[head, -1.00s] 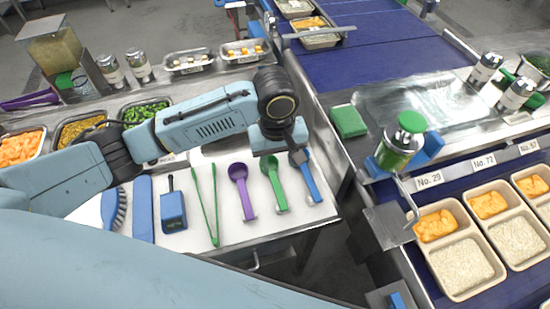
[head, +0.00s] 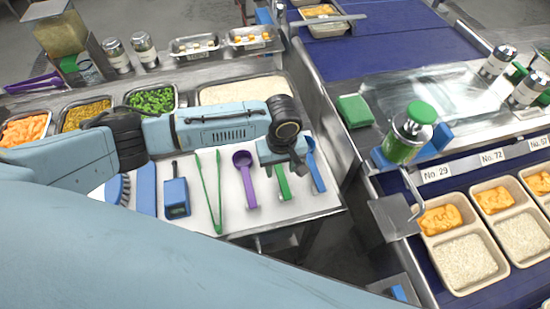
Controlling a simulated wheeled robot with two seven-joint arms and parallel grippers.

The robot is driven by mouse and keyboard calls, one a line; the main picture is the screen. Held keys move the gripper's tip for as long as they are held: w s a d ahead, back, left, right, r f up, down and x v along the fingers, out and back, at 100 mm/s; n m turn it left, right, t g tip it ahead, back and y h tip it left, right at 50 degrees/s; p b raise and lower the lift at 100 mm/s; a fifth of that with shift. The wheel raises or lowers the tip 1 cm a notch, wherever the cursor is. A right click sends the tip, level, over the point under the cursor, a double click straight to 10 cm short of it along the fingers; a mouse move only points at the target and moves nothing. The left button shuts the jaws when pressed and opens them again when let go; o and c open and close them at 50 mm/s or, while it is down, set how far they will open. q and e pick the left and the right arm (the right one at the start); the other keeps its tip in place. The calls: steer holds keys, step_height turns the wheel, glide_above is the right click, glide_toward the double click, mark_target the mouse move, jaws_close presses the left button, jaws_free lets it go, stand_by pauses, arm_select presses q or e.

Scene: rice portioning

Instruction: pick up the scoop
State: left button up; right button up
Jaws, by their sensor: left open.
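Several long-handled utensils lie on the white board: a purple scoop (head: 246,178), a green scoop (head: 282,184) and a blue scoop (head: 315,168). My left gripper (head: 291,163) is open and hangs over the upper ends of the green and blue scoops. It hides the green scoop's bowl and partly covers the blue one. I cannot tell how high it is above them or whether it touches any. The purple scoop is fully in view just left of the gripper. My right gripper is not in view.
Green tongs (head: 212,195), a blue square-bladed tool (head: 176,197) and a blue brush (head: 118,189) lie further left. A rice pan (head: 286,80) and vegetable pans stand behind. Trays with rice (head: 468,286) are on the right conveyor, past a metal edge and a green-topped bottle (head: 408,140).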

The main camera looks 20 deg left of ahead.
arm_select(q)
step_height(320, 180, down, 2)
jaws_close()
stand_by(0.4)
step_height(320, 180, up, 9)
step_height(320, 180, up, 7)
steer(key=p, duration=0.9)
glide_above(280, 173)
steer(key=shift+s, duration=0.1)
